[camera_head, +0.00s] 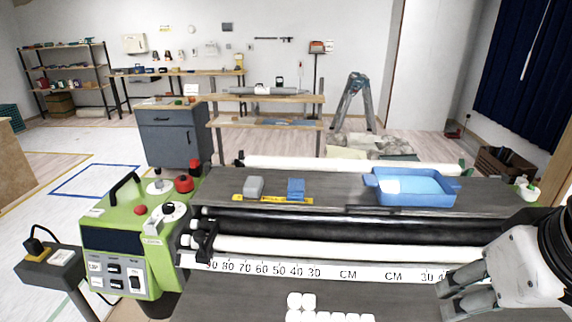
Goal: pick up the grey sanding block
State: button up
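The grey sanding block (253,187) is a small rounded block on the dark shelf of the pasting machine. It sits at the left end of a yellow strip (272,199), left of a blue block (296,188). My gripper (443,301) is at the lower right, pointing left. Its two grey fingers are apart with nothing visible between them. It is well to the right of the grey block, nearer the camera, and does not touch it.
A blue tray (412,203) stands on the right of the shelf. White rollers (300,247) and a ruler (270,269) run across in front. A green control box (125,240) is at the left. White pieces (300,301) lie at the front. The shelf between blue block and tray is clear.

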aim_at(253, 189)
jog(key=i+j+u, duration=0.45)
jog(key=i+j, duration=0.2)
jog(key=i+j+u, duration=0.4)
jog(key=i+j, duration=0.3)
jog(key=i, duration=0.05)
